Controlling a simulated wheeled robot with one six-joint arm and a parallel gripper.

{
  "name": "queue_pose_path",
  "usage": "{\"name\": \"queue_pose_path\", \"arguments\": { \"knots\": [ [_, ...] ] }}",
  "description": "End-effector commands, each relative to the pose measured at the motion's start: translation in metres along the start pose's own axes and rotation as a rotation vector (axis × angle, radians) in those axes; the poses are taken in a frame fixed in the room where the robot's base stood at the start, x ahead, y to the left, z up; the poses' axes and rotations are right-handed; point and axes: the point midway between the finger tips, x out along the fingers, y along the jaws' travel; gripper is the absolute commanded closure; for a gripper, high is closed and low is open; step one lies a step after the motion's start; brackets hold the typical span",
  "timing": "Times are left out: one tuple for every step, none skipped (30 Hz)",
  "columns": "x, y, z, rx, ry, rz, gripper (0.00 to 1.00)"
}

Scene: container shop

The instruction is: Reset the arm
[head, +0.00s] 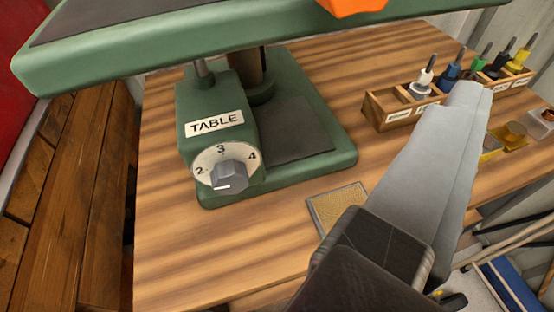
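My gripper (468,98) reaches from the bottom middle toward the upper right, as a long light grey piece with a dark block at its near end. It lies over the right part of the wooden workbench (170,250). Its far end shows in front of the small wooden holders at the back right. I see no object held in it. A seam runs along its length, but I cannot tell whether its fingers are apart or together.
A green machine (330,160) stands on the bench, with a "TABLE" label and a grey knob (228,177) on a numbered dial. Its green top (150,55) overhangs. Wooden holders (400,115) with coloured tools stand back right. A flat tan pad (335,203) lies near my gripper.

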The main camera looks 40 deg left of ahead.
Motion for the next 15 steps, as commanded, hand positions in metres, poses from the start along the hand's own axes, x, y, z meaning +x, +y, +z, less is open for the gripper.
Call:
{"name": "queue_pose_path", "arguments": {
  "knots": [
    [-0.009, -0.002, -0.005, 0.012, 0.035, -0.004, 0.24],
    [-0.014, -0.003, -0.008, 0.022, 0.052, -0.005, 0.24],
    [-0.018, -0.004, -0.011, 0.031, 0.071, -0.007, 0.24],
    [-0.021, -0.004, -0.012, 0.036, 0.081, -0.008, 0.24],
    [-0.023, -0.005, -0.014, 0.042, 0.09, -0.009, 0.24],
    [-0.025, -0.005, -0.015, 0.046, 0.1, -0.01, 0.24],
    [-0.026, -0.005, -0.016, 0.048, 0.104, -0.011, 0.24],
    [-0.027, -0.005, -0.016, 0.05, 0.107, -0.011, 0.24],
    [-0.027, -0.006, -0.016, 0.052, 0.109, -0.012, 0.24],
    [-0.027, -0.006, -0.016, 0.052, 0.109, -0.012, 0.24],
    [-0.027, -0.005, -0.016, 0.053, 0.109, -0.012, 0.24],
    [-0.027, -0.005, -0.016, 0.052, 0.108, -0.012, 0.24],
    [-0.027, -0.005, -0.016, 0.052, 0.108, -0.012, 0.24],
    [-0.027, -0.005, -0.016, 0.052, 0.108, -0.012, 0.24],
    [-0.027, -0.005, -0.016, 0.052, 0.108, -0.011, 0.24]
  ]
}}
